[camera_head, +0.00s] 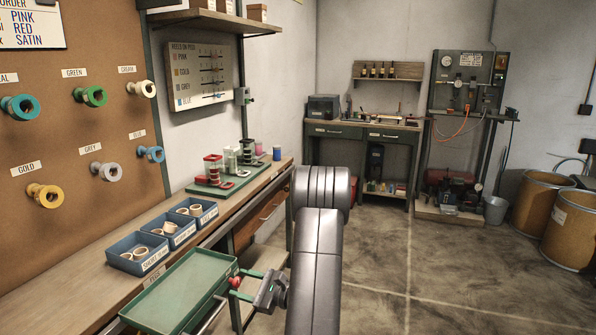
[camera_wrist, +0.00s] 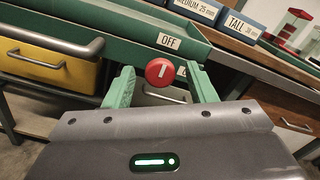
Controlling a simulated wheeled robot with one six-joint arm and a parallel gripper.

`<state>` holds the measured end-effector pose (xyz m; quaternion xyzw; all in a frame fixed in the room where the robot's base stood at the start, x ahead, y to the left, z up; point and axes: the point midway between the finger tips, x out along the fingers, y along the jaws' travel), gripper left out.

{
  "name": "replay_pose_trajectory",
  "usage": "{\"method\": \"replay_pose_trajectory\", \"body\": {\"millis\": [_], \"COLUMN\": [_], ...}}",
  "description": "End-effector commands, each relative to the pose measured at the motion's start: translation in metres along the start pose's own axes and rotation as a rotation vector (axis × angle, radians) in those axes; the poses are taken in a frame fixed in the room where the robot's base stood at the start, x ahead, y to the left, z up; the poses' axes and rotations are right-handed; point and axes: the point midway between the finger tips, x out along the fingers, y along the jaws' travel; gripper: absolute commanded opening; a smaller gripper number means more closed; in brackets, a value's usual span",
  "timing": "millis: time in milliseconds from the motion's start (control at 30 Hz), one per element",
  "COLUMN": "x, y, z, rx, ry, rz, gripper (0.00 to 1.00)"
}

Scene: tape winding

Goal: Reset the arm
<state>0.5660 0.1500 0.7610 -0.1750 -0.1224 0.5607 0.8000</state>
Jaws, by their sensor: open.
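My gripper (camera_head: 247,284) is at the right end of the green tray, at the front edge of the workbench. Its two green fingers stand apart in the wrist view (camera_wrist: 160,88). A round red knob with a white mark (camera_wrist: 160,71) shows between the fingertips. The same red knob (camera_head: 235,282) is just off the fingertips in the head view. I cannot tell whether the fingers touch it. My arm reaches down across the middle of the head view and hides part of the bench front.
The empty green tray (camera_head: 166,318) sits at the bench front, its label partly reading OFF (camera_wrist: 169,41). Blue bins (camera_head: 137,267) with rings stand behind it. Coloured reels, including a yellow one (camera_head: 44,195), hang on the pegboard. Open floor (camera_head: 450,290) lies to the right.

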Motion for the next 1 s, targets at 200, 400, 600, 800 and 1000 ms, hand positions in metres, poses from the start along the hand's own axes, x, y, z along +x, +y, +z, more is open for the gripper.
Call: {"method": "replay_pose_trajectory", "body": {"millis": [200, 400, 600, 800, 1000], "x": [-0.0001, -0.0001, 0.0, 0.0, 0.0], "y": [-0.0025, -0.0028, -0.0029, -0.0023, -0.0016], "z": [0.0046, 0.0043, 0.0032, 0.0012, -0.0003], "rx": [0.128, 0.247, 0.348, 0.406, 0.42], "ry": [0.0, 0.0, 0.0, 0.0, 0.0], "rz": [0.0, 0.0, -0.001, -0.001, -0.001], "gripper": [0.51, 0.51, 0.51, 0.51, 0.51]}}
